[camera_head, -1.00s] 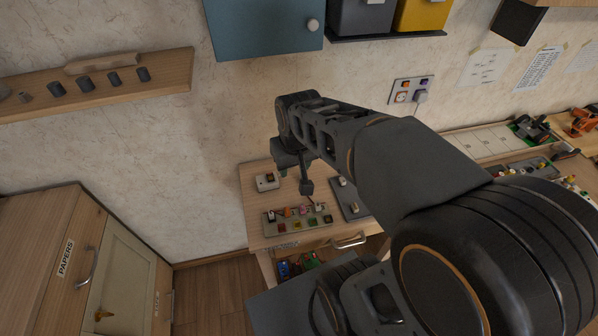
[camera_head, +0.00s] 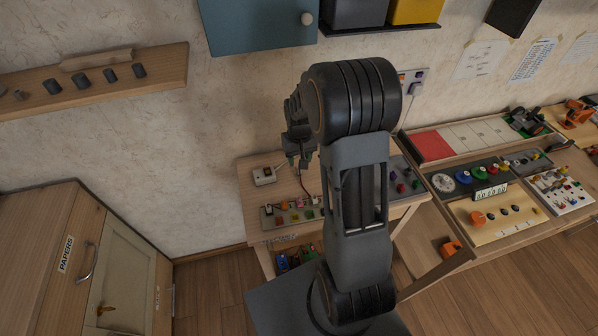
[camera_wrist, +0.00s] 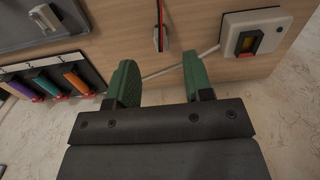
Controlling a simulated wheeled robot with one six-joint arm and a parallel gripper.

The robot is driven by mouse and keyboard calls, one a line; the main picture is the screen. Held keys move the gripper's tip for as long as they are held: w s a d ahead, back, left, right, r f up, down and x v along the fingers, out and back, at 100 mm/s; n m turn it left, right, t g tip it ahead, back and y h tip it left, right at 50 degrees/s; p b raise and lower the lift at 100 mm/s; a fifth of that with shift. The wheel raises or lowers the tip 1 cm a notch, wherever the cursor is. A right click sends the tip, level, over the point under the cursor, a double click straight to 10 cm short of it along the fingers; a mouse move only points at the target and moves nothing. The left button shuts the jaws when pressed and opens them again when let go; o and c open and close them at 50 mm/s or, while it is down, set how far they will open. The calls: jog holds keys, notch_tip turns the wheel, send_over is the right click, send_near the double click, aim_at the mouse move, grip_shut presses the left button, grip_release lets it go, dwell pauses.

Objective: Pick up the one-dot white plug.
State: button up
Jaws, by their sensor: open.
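My gripper (camera_wrist: 160,80) is open, its two green fingers apart with nothing between them. It also shows in the head view (camera_head: 299,158), above the back of the small wooden table. In the wrist view a small pale piece (camera_wrist: 158,40) with red and black strands lies on the wood just beyond the fingertips. A white plug-like piece (camera_wrist: 45,14) stands on a grey panel at the upper left. I cannot make out dots on either, so I cannot tell which is the one-dot white plug.
A tray of coloured pieces (camera_head: 271,222) lies at the table's front. The wall is close behind the table.

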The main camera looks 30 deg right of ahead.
aim_at(299, 171)
jog(key=shift+f+p, duration=0.3)
jog(key=shift+f, duration=2.8)
grip_shut()
